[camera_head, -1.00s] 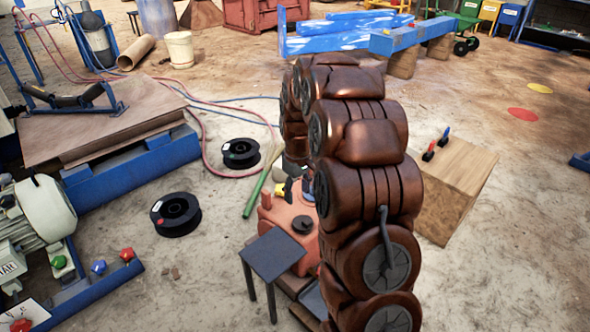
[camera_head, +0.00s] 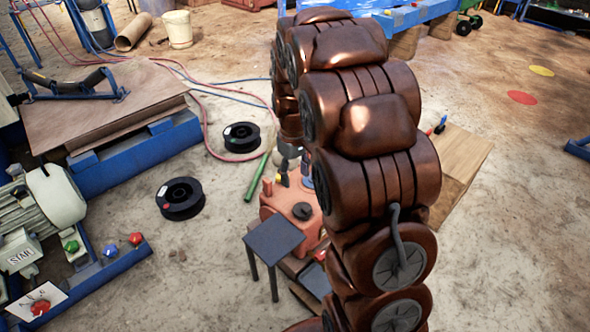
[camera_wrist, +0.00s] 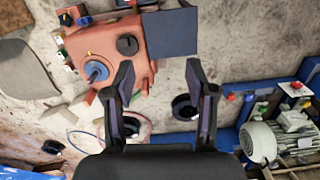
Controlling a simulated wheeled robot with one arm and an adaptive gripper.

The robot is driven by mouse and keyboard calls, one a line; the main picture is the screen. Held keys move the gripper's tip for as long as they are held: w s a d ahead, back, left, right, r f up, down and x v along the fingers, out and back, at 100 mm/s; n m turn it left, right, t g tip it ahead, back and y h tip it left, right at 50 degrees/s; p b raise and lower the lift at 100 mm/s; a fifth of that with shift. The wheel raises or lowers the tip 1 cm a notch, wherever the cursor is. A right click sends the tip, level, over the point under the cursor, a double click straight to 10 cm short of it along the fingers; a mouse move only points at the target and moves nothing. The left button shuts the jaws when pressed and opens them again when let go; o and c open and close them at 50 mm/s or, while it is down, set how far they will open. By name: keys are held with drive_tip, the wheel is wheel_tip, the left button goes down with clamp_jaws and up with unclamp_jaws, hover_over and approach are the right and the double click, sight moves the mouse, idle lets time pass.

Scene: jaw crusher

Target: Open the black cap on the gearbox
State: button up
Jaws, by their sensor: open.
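The orange-red gearbox (camera_head: 278,205) stands low on the floor beside my arm, which hides part of it in the head view. Its round black cap (camera_head: 302,211) sits on top. In the wrist view the gearbox (camera_wrist: 108,62) is at upper left, with the black cap (camera_wrist: 127,45) on its face near a dark square plate. A blue round part with a grey knob (camera_wrist: 95,71) is lower left of the cap. My gripper (camera_wrist: 158,65) has its fingers spread with nothing between them. The cap lies just beyond the left fingertip in the picture, seemingly apart from it.
A small dark table (camera_head: 273,240) stands close in front of the gearbox. Two black spools (camera_head: 180,198) and a green bar (camera_head: 257,177) lie on the floor to the left. A wooden block (camera_head: 461,165) stands right of my arm. A motor (camera_head: 45,205) is at far left.

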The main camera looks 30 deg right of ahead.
idle(0.5)
drive_tip(key=s+a+r+m+g, duration=0.15)
drive_tip(key=s+a, duration=0.35)
drive_tip(key=s, duration=0.5)
drive_tip(key=s+a+r, duration=0.3)
drive_tip(key=s+a, duration=0.1)
drive_tip(key=s, duration=0.5)
drive_tip(key=s+a+r+g, duration=0.15)
drive_tip(key=s+a, duration=0.35)
drive_tip(key=s, duration=0.5)
wheel_tip(320, 180, up, 25)
drive_tip(key=t+p, duration=0.1)
drive_tip(key=p, duration=2.2)
drive_tip(key=shift+s+t+p, duration=0.3)
drive_tip(key=shift+s+t, duration=0.05)
drive_tip(key=shift+t, duration=0.05)
